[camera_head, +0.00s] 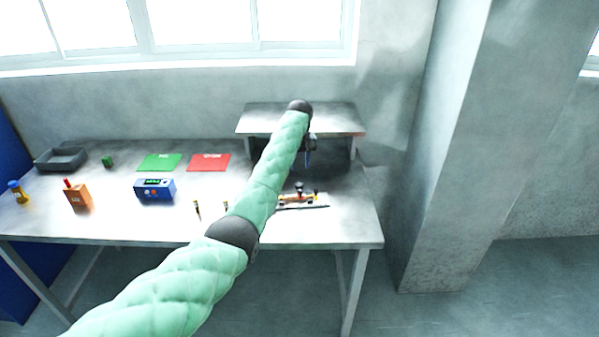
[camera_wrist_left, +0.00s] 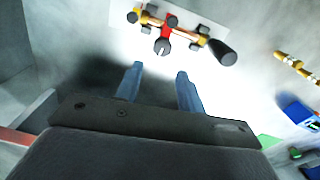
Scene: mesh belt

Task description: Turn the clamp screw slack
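The clamp fixture (camera_head: 298,195) sits on the right part of the table, in front of the raised shelf. In the left wrist view it lies at the top on a pale plate, with a brass-coloured bar, black knobs and a red block (camera_wrist_left: 165,24). A round black knob with a pale line (camera_wrist_left: 163,47), which looks like the clamp screw, is on the red block's near end. A thicker black handle (camera_wrist_left: 222,52) is at the right. My left gripper (camera_wrist_left: 158,72) is open and empty, its two blue fingers apart from the fixture. My right gripper is not in view.
A raised shelf (camera_head: 340,120) stands behind the fixture. A blue box (camera_head: 154,189), green mat (camera_head: 160,162), red mat (camera_head: 209,162), orange box (camera_head: 77,196) and grey tray (camera_head: 61,158) are to the left. Small brass pieces (camera_head: 197,210) lie near the front edge.

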